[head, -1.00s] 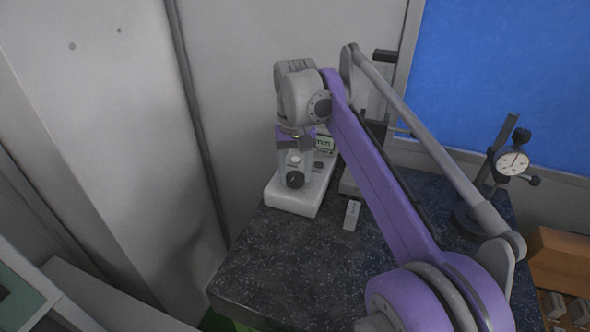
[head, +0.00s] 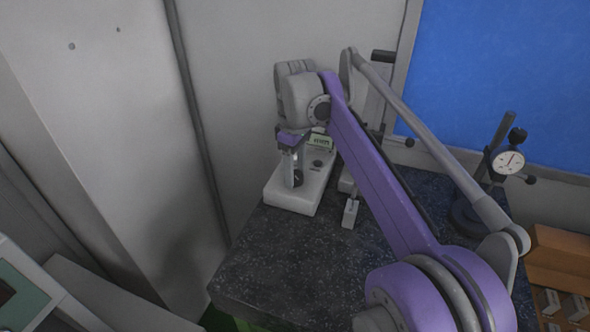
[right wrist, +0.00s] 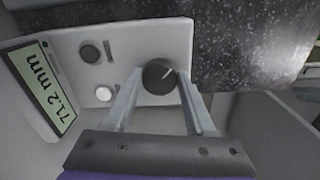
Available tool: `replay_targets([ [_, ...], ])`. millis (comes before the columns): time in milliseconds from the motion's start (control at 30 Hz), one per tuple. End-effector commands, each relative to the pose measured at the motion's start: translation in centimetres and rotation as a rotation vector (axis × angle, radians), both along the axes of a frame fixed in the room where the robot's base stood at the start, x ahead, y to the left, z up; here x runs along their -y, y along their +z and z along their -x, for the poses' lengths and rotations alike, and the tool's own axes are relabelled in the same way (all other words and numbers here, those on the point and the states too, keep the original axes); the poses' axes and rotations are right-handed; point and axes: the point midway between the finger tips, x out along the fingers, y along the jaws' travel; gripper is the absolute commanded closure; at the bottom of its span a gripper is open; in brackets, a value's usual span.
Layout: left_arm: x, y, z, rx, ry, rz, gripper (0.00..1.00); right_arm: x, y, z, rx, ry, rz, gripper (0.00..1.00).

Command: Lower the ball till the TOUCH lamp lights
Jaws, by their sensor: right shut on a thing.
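My right gripper (head: 294,182) is at the white control box (head: 289,197). In the right wrist view its fingers (right wrist: 159,82) stand on either side of the black knob (right wrist: 160,74) and are shut on it. The green display (right wrist: 46,92) reads 71.2 mm. A dark round part (right wrist: 90,53) and a white round part (right wrist: 104,94) sit on the box; I cannot read which is the TOUCH lamp. In the head view a thin stem (head: 355,194) stands just over a small pale block (head: 350,214). The ball is too small to make out. My left gripper is not in view.
A dial gauge on a stand (head: 508,161) is at the right of the dark speckled table (head: 285,262). A brown box (head: 562,258) with small blocks is beyond the right edge. My right arm hides part of the post. The table's front left is clear.

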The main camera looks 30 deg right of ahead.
Motion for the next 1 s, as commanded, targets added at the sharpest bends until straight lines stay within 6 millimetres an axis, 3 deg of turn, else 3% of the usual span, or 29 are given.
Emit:
replay_targets([
  [400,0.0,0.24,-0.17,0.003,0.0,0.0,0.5,0.07,0.04,-0.06,0.001,0.239,0.001,1.0],
  [1000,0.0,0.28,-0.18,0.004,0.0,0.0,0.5,0.08,0.03,-0.07,0.001,0.292,0.001,1.0],
])
